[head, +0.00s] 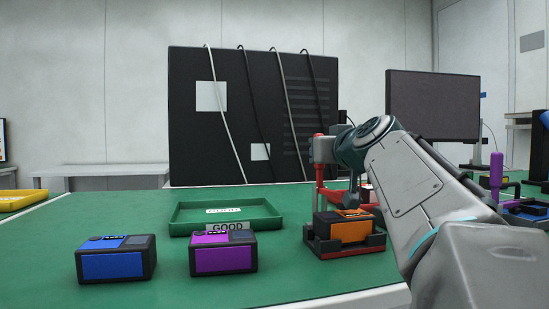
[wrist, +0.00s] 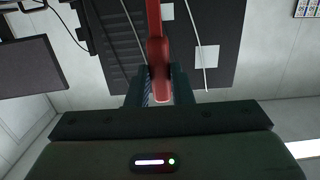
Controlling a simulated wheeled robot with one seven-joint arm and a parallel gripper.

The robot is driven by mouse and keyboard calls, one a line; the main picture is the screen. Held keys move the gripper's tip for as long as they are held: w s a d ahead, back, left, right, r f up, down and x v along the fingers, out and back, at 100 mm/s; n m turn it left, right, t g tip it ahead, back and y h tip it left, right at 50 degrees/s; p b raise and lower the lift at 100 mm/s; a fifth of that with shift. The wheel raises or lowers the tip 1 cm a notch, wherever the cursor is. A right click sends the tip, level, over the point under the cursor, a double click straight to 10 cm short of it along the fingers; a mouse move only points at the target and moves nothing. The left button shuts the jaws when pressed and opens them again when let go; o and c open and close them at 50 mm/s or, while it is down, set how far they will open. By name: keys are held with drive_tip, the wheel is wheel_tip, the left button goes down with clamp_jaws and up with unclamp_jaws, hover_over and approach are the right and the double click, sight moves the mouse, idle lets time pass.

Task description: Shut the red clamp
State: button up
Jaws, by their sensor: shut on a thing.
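The red clamp (head: 322,190) stands at the back of a dark fixture (head: 320,243), its red handle upright. An orange and black box (head: 349,227) sits in the fixture. My gripper (head: 328,150) is at the top of the clamp's handle. In the wrist view the red handle (wrist: 157,45) runs between the two fingers of my gripper (wrist: 160,85), which are shut on it. My arm hides part of the area right of the fixture.
A blue box (head: 112,266) and a purple box (head: 223,254) stand on the green table at the left. Behind them is a green tray (head: 185,228) with a "GOOD" label. A black panel with cables (head: 255,120) and a monitor (head: 433,105) stand behind. Table front left is clear.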

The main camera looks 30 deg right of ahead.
idle(0.3)
drive_tip(key=o, duration=0.8)
drive_tip(key=shift+c, duration=0.2)
drive_tip(key=shift+r+p, duration=0.35)
drive_tip(key=shift+r, duration=0.15)
drive_tip(key=s+d+r+p, duration=0.6)
drive_tip(key=s+r+p, duration=0.1)
drive_tip(key=s+r, duration=0.3)
drive_tip(key=shift+s, duration=0.1)
